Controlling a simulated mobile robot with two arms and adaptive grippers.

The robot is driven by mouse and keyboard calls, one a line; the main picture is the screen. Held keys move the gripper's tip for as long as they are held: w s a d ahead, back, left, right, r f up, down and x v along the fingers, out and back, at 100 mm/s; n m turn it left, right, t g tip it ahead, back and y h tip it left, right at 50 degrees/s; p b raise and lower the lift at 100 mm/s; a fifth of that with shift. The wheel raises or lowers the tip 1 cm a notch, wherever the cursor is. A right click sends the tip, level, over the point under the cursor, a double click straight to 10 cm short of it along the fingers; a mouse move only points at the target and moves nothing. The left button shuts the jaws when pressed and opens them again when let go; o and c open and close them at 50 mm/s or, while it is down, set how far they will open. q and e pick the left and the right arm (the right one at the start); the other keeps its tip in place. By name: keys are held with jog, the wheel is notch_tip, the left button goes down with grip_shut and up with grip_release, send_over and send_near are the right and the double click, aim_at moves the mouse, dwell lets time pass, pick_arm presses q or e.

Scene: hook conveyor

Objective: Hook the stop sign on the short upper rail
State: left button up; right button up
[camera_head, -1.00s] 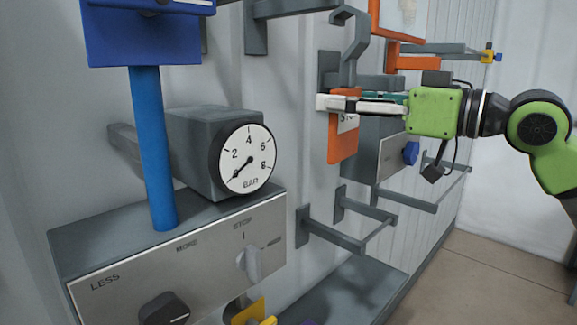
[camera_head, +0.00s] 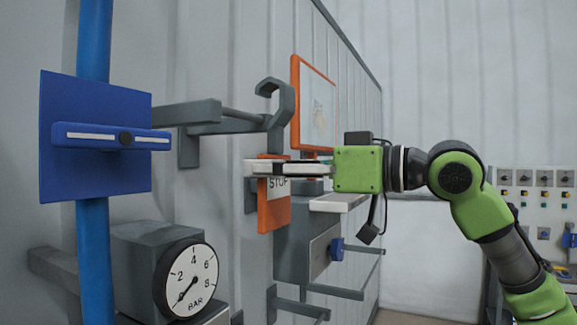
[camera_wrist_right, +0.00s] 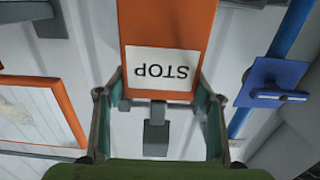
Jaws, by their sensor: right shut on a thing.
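The stop sign (camera_head: 275,213) is an orange plate with a white STOP label and a grey hook (camera_head: 289,98) on top. My right gripper (camera_head: 255,168) is shut on the sign, just below the hook, and holds it upright. In the right wrist view the sign (camera_wrist_right: 168,18) appears upside down between the two fingers. The short upper rail (camera_head: 243,115) is a grey bar on wall brackets, left of the hook in the head view. The hook's curved top stands higher than the rail; I cannot tell whether they touch. My left gripper is out of view.
A blue post with a blue panel (camera_head: 85,174) stands at the left, in front of the wall. A pressure gauge (camera_head: 187,280) is below the rail. An orange-framed board (camera_head: 312,105) is behind the hook. Lower grey rails (camera_head: 335,290) stick out below the sign.

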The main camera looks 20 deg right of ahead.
pick_arm(q)
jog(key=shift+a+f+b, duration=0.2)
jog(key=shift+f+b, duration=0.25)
jog(key=shift+b, duration=0.1)
pick_arm(e)
jog(key=w+a+f, duration=0.3)
jog(key=w, duration=0.2)
jog(key=shift+a+f, duration=0.15)
jog(key=shift+a, duration=0.2)
dwell(0.4)
jog(key=o, duration=1.5)
jog(key=shift+o, duration=0.3)
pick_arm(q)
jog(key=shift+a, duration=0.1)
